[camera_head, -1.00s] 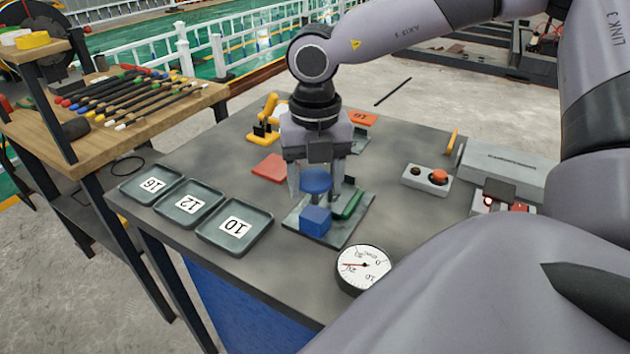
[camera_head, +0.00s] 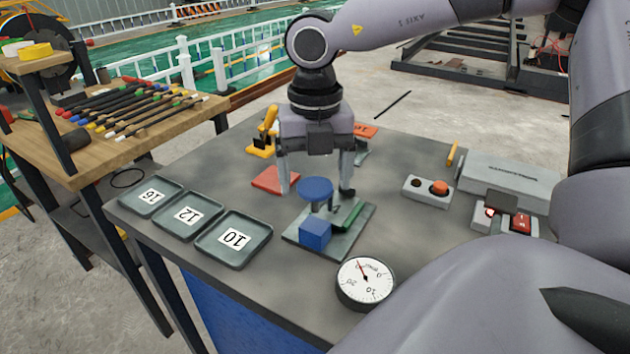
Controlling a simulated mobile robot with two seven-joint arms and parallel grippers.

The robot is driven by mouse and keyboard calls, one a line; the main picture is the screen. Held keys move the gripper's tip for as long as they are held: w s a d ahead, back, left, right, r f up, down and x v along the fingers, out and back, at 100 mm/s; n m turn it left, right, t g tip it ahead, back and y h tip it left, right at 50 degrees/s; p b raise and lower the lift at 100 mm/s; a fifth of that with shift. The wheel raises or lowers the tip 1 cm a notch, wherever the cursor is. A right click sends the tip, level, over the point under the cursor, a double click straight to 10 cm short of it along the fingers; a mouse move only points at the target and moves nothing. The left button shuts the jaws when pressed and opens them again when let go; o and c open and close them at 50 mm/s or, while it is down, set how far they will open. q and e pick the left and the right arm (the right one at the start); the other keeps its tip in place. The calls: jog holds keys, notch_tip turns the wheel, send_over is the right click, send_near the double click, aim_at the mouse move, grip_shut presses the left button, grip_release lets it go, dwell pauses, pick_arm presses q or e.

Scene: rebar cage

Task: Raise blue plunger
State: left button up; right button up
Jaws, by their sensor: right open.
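The blue plunger (camera_head: 314,189) is a round blue disc on a short stem. It stands on a grey base plate (camera_head: 341,244) beside a blue block (camera_head: 316,233) and a green piece (camera_head: 348,216). My right gripper (camera_head: 318,188) points down over the plate from behind. Its two fingers are spread wide, one on the left and one on the right of the disc, and it holds nothing. Whether a finger touches the disc cannot be told. My left gripper is not in view.
Three trays marked 16 (camera_head: 151,197), 12 (camera_head: 189,215) and 10 (camera_head: 234,239) lie at the left. A dial gauge (camera_head: 365,284) lies in front. A button box (camera_head: 428,190), red switches (camera_head: 503,216) and a grey case (camera_head: 510,180) stand at the right. A red plate (camera_head: 270,179) lies behind.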

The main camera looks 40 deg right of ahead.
notch_tip(320, 180, up, 6)
jog(key=shift+f, duration=0.15)
jog(key=shift+f, duration=0.1)
dwell(0.5)
